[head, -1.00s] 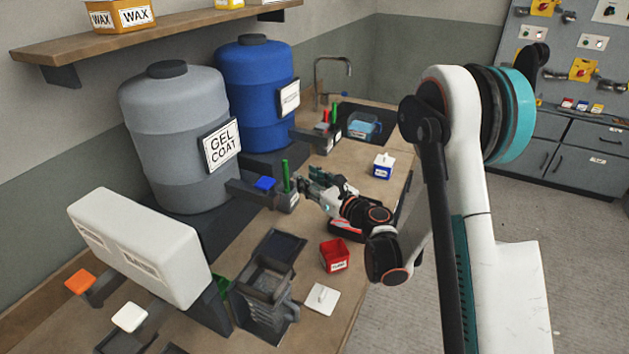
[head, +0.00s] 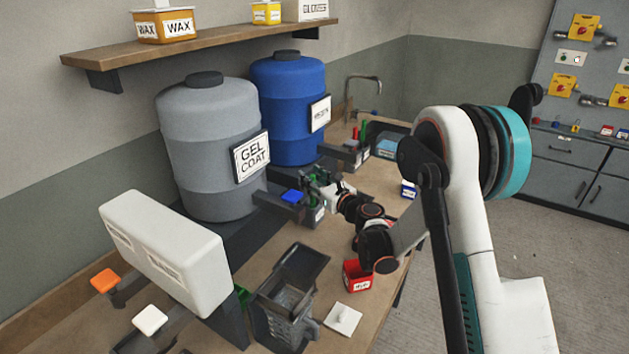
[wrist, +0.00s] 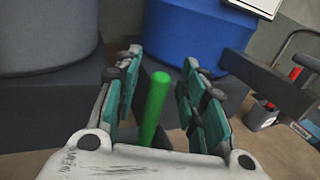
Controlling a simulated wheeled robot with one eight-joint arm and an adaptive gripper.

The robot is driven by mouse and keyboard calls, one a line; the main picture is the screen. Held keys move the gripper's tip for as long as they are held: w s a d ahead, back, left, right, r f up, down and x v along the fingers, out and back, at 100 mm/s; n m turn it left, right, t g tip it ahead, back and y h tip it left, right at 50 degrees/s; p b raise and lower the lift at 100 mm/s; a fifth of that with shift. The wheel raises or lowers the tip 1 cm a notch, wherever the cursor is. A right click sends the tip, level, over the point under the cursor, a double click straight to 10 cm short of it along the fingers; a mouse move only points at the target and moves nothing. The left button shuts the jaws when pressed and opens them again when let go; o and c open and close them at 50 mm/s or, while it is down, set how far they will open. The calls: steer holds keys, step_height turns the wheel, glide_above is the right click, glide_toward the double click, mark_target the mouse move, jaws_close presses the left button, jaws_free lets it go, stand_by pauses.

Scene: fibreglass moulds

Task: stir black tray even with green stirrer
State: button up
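The green stirrer (wrist: 155,105) stands upright between the fingers of my gripper (wrist: 158,82) in the wrist view. The fingers are open, with a visible gap on both sides of it. In the head view my gripper (head: 320,188) is at the small grey holder (head: 314,214) in front of the gel coat drum, and its fingers largely cover the stirrer. A dark, open tray-like container (head: 302,264) stands nearer on the bench; I cannot tell for certain that it is the black tray. Its inside is not clear.
The grey gel coat drum (head: 207,150) and the blue drum (head: 287,105) stand behind the holder. A red box (head: 357,276) and a white square piece (head: 343,319) lie near the bench's front edge. A white dispenser (head: 165,252) stands at left.

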steer(key=shift+c, duration=0.3)
jaws_close()
steer(key=shift+r, duration=0.1)
steer(key=shift+r+p, duration=2.65)
steer(key=shift+r, duration=2.75)
